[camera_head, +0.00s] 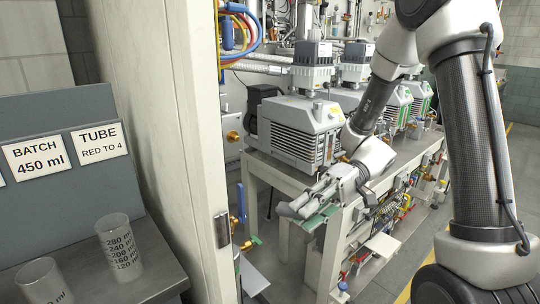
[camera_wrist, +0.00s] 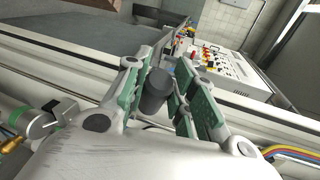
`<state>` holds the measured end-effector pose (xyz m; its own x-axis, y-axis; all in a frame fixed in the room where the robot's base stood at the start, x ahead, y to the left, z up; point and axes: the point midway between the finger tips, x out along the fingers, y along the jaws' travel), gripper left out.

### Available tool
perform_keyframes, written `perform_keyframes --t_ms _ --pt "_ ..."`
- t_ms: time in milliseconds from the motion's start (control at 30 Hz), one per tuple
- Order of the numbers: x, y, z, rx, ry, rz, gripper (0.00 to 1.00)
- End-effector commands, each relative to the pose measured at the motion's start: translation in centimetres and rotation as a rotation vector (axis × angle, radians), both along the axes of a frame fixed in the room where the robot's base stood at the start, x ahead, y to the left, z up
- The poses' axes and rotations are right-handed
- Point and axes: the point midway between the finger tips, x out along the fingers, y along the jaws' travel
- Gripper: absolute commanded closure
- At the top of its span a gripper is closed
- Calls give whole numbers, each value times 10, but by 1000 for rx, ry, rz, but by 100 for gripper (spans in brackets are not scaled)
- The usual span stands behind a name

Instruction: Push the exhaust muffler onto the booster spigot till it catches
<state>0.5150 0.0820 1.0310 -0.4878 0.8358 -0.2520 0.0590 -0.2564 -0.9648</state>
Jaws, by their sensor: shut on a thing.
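My gripper (camera_head: 306,206) hangs in front of the pump bench, at its left end. In the wrist view its two green-padded fingers (camera_wrist: 162,88) are closed on a short dark grey cylinder (camera_wrist: 153,93), which looks like the exhaust muffler. The cylinder is hard to make out in the head view. Grey vacuum pumps (camera_head: 300,128) stand on the bench, with finned grey booster units (camera_head: 312,66) above them. I cannot tell which part is the booster spigot. The held cylinder is apart from the pumps.
A pale post (camera_head: 165,120) stands left of the bench. Left of it, a grey counter (camera_head: 150,262) bears two clear graduated beakers (camera_head: 119,246) below label cards (camera_head: 37,156). Hoses and valves crowd the bench's underside. A panel with coloured knobs (camera_wrist: 213,68) shows in the wrist view.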

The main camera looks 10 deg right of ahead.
Motion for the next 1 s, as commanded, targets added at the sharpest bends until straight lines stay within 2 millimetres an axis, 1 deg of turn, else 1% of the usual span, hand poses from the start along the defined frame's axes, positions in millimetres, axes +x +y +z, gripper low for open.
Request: perform_keyframes --t_ms 33,100,133,200,300,333,467,733,867,1000 --pt "11 18 18 32 -33 -70 100" --pt "28 39 42 66 -64 -163 100" --pt "35 45 51 78 -78 -197 100" --pt "49 58 70 98 -98 -261 100" --pt "63 67 89 116 -118 -321 100" --pt "66 69 92 118 -121 -333 100" --pt "71 72 99 123 -127 -358 100" --pt "72 72 100 119 -129 -358 100" --pt "74 68 102 80 -184 -362 100" --pt "87 78 100 84 -174 -360 100"
